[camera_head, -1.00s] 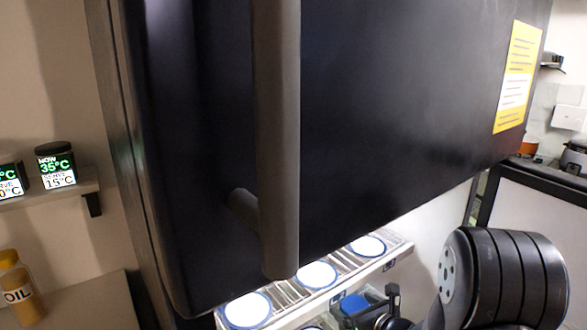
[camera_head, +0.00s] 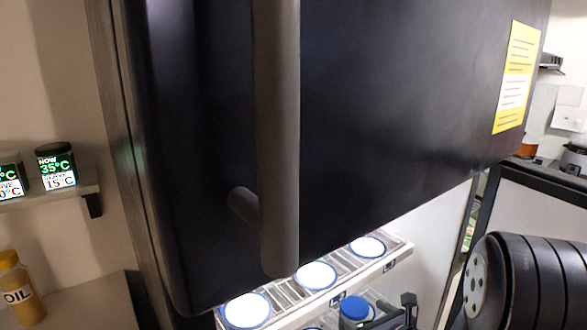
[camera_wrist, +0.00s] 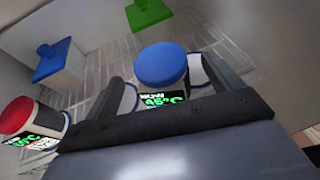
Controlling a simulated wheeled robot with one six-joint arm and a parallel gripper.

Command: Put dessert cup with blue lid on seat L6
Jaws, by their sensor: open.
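The dessert cup with a blue lid (camera_wrist: 162,64) is upright in the wrist view, its label reading about 45°C. Its blue lid (camera_head: 354,308) also shows low in the head view, below the upper shelf row. My gripper (camera_wrist: 157,74) is open, with one finger on each side of the cup in the picture; I cannot tell if they touch it. In the head view my gripper (camera_head: 401,318) is just right of the lid, partly cut off. White discs with blue rims show behind the fingers. Seat L6 cannot be picked out; no seat label is legible.
A red-lidded cup (camera_wrist: 18,116) stands at left in the wrist view. A dark door with a handle (camera_head: 278,150) hangs over the shelf with several blue-rimmed discs (camera_head: 315,275).

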